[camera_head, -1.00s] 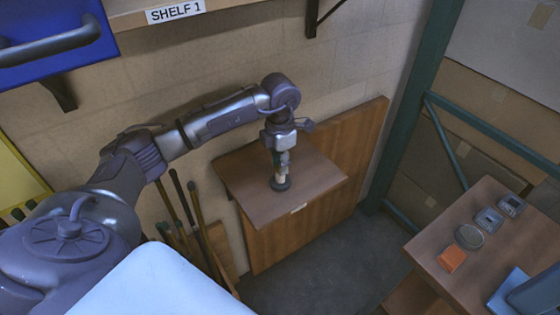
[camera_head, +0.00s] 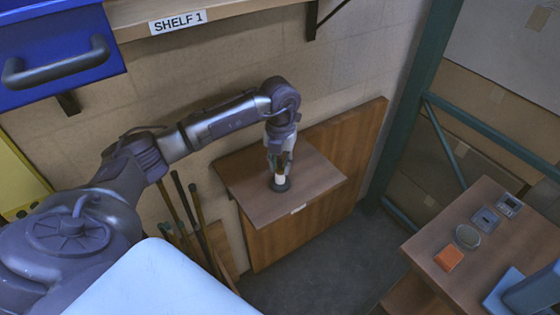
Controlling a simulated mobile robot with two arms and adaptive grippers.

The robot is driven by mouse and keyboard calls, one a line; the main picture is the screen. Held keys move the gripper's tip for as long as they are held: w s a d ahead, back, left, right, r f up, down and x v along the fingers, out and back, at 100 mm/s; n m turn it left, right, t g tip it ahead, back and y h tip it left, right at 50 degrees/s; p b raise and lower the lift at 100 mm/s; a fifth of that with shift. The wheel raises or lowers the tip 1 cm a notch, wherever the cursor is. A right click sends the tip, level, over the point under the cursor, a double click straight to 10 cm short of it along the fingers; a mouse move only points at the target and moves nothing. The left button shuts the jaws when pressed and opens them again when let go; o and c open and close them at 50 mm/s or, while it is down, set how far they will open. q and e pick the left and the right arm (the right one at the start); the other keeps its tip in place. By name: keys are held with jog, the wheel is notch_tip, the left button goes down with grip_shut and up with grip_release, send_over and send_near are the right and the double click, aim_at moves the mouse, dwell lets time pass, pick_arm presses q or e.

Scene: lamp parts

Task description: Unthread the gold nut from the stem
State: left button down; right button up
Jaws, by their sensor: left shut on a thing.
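A small lamp piece stands upright on the brown wall-side table (camera_head: 243,196). It has a dark round base (camera_head: 281,187) and a pale stem section (camera_head: 280,178) just above it. My left gripper (camera_head: 280,169) points straight down over the piece and is shut around its upper part. The gold nut cannot be made out; the fingers cover that part of the stem. My right gripper is not in view.
A shelf (camera_head: 237,8) labelled SHELF 1 and a blue drawer (camera_head: 85,25) are above. Long poles (camera_head: 203,218) lean left of the table. A second table (camera_head: 438,240) at right holds an orange block (camera_head: 449,258) and several small parts. Green rack posts (camera_head: 412,110) stand between.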

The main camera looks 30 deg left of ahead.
pick_arm(q)
jog(key=shift+r+n, duration=0.1)
jog(key=shift+n, duration=0.2)
jog(key=n+p, duration=0.1)
jog(key=n, duration=0.3)
jog(key=shift+r+n, duration=0.15)
jog(key=shift+n, duration=0.15)
jog(key=shift+n+p, duration=0.4)
jog(key=shift+n, duration=0.7)
jog(key=n+p, duration=0.1)
jog(key=n, duration=0.1)
jog(key=shift+n, duration=0.4)
jog(key=n+p, duration=0.1)
jog(key=n, duration=0.2)
jog(key=shift+w, duration=0.1)
jog(key=shift+n, duration=0.6)
